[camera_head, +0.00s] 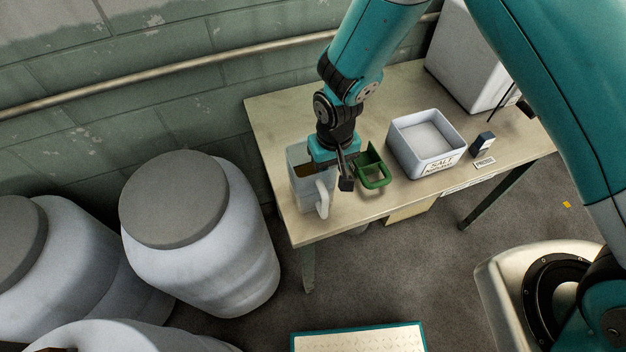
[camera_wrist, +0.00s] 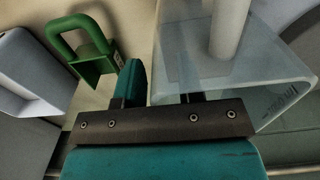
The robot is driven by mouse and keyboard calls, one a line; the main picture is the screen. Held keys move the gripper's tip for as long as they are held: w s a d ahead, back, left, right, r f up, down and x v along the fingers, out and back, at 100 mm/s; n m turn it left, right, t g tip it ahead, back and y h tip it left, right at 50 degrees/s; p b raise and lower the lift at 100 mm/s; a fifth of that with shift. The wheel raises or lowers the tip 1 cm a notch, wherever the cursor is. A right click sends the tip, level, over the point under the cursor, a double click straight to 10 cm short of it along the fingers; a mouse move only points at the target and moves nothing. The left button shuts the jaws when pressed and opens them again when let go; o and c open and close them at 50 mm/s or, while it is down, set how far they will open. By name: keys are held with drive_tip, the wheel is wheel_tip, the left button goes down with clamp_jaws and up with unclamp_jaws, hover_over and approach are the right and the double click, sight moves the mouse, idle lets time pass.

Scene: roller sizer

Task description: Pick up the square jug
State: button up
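The square jug (camera_head: 301,189) is a translucent, pale, square-sided vessel with a handle, upright near the left end of the table. My gripper (camera_head: 345,171) is pointed down at the jug's right side and covers part of its top. In the wrist view the jug (camera_wrist: 272,82) fills the right side, with its pale handle (camera_wrist: 229,28) at the top. My gripper (camera_wrist: 160,70) has its two fingers apart. The left finger is outside the jug; the right one shows faintly through or behind its clear wall. Contact cannot be told.
A green scoop-like holder (camera_head: 373,175) stands close right of my gripper. A white salt bin (camera_head: 428,164), a small dark box (camera_head: 483,146) and a large pale box (camera_head: 465,60) are further right on the table (camera_head: 273,130). Lidded drums (camera_head: 215,240) stand left of the table.

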clamp_jaws()
idle(1.4)
